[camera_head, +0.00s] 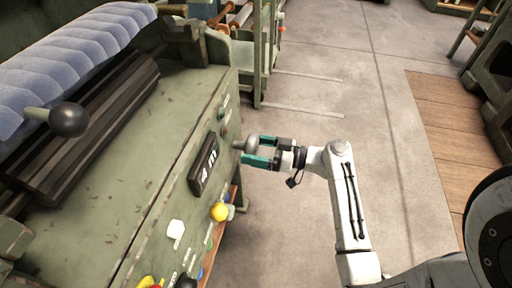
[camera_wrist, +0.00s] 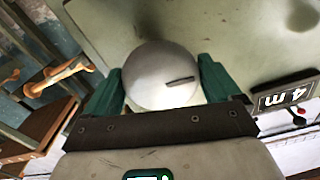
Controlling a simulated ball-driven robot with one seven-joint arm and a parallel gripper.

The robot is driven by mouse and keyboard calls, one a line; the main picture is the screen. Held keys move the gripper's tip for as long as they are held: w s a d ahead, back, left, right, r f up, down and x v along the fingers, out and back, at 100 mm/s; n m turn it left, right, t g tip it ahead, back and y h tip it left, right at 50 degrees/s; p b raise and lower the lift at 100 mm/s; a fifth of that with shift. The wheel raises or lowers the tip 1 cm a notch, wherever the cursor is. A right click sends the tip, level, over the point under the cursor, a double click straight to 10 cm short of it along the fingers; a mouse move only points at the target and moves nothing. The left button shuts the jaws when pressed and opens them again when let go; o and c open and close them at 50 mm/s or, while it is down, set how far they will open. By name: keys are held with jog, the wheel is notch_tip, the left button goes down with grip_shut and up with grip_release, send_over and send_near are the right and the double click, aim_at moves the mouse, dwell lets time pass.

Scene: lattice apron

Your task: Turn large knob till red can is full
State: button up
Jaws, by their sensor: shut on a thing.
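The large knob (camera_wrist: 160,75) is a round, pale grey metal knob with a dark slot mark on its face. In the head view the knob (camera_head: 251,144) sticks out from the side panel of the green machine (camera_head: 130,190). My gripper (camera_head: 262,152) reaches it from the right, with its teal fingers on either side of it. In the wrist view my gripper (camera_wrist: 162,88) is shut on the knob, one finger at its left and one at its right. I cannot make out a red can in either view.
A yellow knob (camera_head: 219,211) and other small controls are lower on the panel. Concrete floor (camera_head: 330,60) lies open to the right.

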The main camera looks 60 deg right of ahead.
jog(key=m+p, duration=0.1)
jog(key=m, duration=0.1)
jog(key=m+p, duration=0.3)
jog(key=m, duration=0.1)
jog(key=shift+a+r, duration=0.1)
jog(key=shift+r, duration=0.15)
jog(key=m+p, duration=0.4)
jog(key=m, duration=0.1)
jog(key=shift+s, duration=0.1)
jog(key=m+p, duration=0.5)
jog(key=m, duration=0.1)
jog(key=shift+r+m, duration=0.15)
jog(key=shift+m, duration=0.25)
jog(key=shift+m+p, duration=1.6)
jog(key=shift+m, duration=0.9)
jog(key=o, duration=0.8)
jog(key=shift+c, duration=0.2)
jog(key=v, duration=1)
jog(key=shift+s, duration=0.35)
